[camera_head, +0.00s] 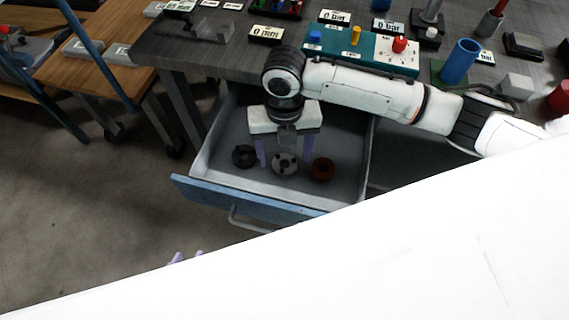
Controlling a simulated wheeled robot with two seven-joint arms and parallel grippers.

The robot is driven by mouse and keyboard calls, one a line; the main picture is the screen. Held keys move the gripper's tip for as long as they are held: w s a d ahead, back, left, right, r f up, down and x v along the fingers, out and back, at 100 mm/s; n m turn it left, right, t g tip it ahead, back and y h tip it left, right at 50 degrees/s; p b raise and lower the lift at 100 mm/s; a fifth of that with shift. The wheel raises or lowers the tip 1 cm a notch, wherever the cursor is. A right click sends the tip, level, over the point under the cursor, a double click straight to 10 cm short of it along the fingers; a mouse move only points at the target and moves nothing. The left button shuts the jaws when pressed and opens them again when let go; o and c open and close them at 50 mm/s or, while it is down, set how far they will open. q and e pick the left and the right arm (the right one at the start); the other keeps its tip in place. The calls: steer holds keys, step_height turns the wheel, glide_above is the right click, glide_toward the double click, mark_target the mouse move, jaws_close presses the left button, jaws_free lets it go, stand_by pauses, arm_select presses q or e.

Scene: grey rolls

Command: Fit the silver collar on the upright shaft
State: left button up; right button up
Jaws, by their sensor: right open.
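The silver collar (285,163) lies in the open drawer, between a black collar (244,156) and a reddish-brown collar (322,169). My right gripper (284,165) points down into the drawer, open, with its purple fingers on either side of the silver collar; I cannot tell their exact height. A grey upright shaft (432,10) stands on the bench at the top right, its top cut off by the frame edge; I cannot be sure it is the task's shaft. Only the purple fingertips of my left gripper (187,257) show at the lower left; the rest is hidden behind a white arm part.
The drawer's blue front (250,200) and side walls surround the collars. A wooden table (95,60) stands left. Open floor lies left of the drawer.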

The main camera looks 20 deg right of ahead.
step_height(320, 180, down, 3)
steer(key=shift+r, duration=0.1)
steer(key=c, duration=1.4)
